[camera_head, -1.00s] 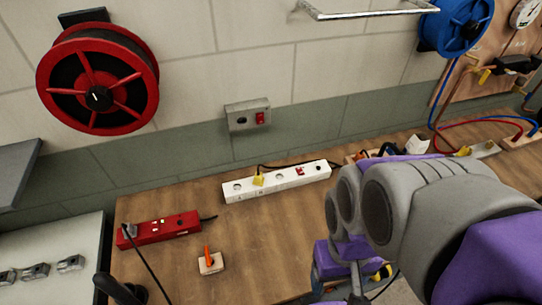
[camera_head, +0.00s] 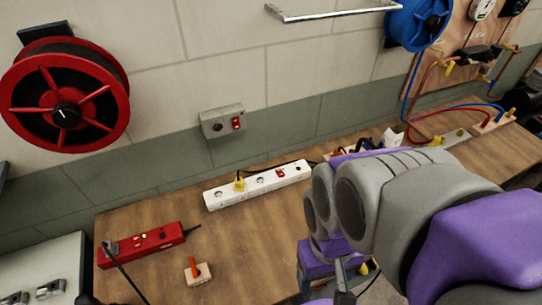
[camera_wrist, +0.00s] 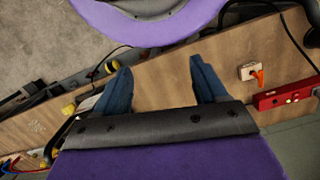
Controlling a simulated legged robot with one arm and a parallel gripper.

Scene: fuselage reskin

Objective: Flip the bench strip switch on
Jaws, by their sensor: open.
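A white power strip (camera_head: 222,199) lies on the wooden bench (camera_head: 225,255) near the wall in the head view. It has a yellow plug (camera_head: 239,184) in it and a red rocker switch (camera_head: 280,174) near its right end. I cannot tell the rocker's position. A red power strip (camera_head: 150,245) lies at the bench's left end and also shows in the wrist view (camera_wrist: 288,96). My gripper (camera_wrist: 163,84) is open and empty, its two blue fingers over the bench. In the head view my arm mostly hides it, to the right of the white strip.
A small block with an orange lever (camera_head: 197,273) stands in front of the strips. A wall box with a red switch (camera_head: 222,122) is above the white strip. A red reel (camera_head: 66,90) and a blue reel (camera_head: 418,22) hang on the wall. Cables and fittings crowd the bench's right side.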

